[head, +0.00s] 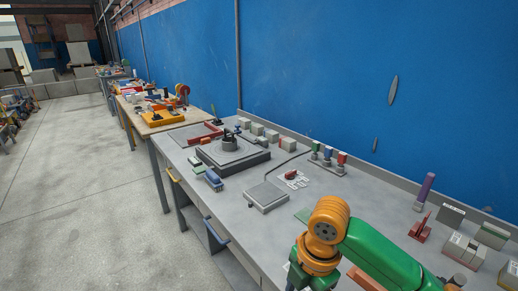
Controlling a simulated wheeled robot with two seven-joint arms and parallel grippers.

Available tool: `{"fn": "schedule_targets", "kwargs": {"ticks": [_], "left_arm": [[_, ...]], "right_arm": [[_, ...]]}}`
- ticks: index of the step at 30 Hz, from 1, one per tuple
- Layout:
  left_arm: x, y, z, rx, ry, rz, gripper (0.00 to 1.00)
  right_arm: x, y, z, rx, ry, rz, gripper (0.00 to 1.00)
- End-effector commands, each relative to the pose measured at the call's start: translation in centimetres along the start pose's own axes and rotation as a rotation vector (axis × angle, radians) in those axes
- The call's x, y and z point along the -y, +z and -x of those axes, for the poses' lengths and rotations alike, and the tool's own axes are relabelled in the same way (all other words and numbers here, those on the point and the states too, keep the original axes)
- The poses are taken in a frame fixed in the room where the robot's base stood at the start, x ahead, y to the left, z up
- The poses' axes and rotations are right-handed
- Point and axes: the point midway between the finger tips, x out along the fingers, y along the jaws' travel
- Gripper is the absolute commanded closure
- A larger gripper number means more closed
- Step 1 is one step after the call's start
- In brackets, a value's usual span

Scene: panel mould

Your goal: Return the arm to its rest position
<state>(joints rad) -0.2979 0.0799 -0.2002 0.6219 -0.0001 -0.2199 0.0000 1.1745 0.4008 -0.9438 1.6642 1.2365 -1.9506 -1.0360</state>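My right arm (385,255), green with orange joints, comes in at the lower right over the near part of the grey workbench (235,200). Its orange joint (328,222) is bent, and a green link goes down from it past the bottom edge. The gripper at its end is out of the picture. My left arm and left gripper do not show.
The bench holds a dark square block with a round part (230,150), a grey flat box (266,196), several coloured-top pieces along the wall, a red stand (420,228) and a purple cylinder (425,189). A blue wall (330,70) stands behind. The floor at left is clear.

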Motion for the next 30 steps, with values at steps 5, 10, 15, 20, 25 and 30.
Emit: {"fn": "schedule_targets", "kwargs": {"ticks": [5,10,15,20,25,30], "left_arm": [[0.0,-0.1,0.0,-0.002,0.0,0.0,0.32],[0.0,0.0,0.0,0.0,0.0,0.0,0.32],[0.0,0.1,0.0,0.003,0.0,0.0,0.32],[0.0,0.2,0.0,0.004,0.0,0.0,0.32],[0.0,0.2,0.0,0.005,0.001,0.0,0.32],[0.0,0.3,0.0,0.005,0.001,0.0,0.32]], "right_arm": [[0.3,-2.6,-3.9,-0.083,0.057,-0.142,0.33],[1.2,-5.2,-7.6,-0.196,0.133,-0.409,0.33],[3.7,-6.1,-11.0,-0.302,0.204,-0.875,0.33],[7.5,-4.4,-13.1,-0.298,0.246,-1.286,0.33],[12.6,-1.9,-14.4,-0.212,0.285,-1.631,0.33],[18.4,0.6,-14.7,-0.068,0.339,-1.909,0.33]]}}
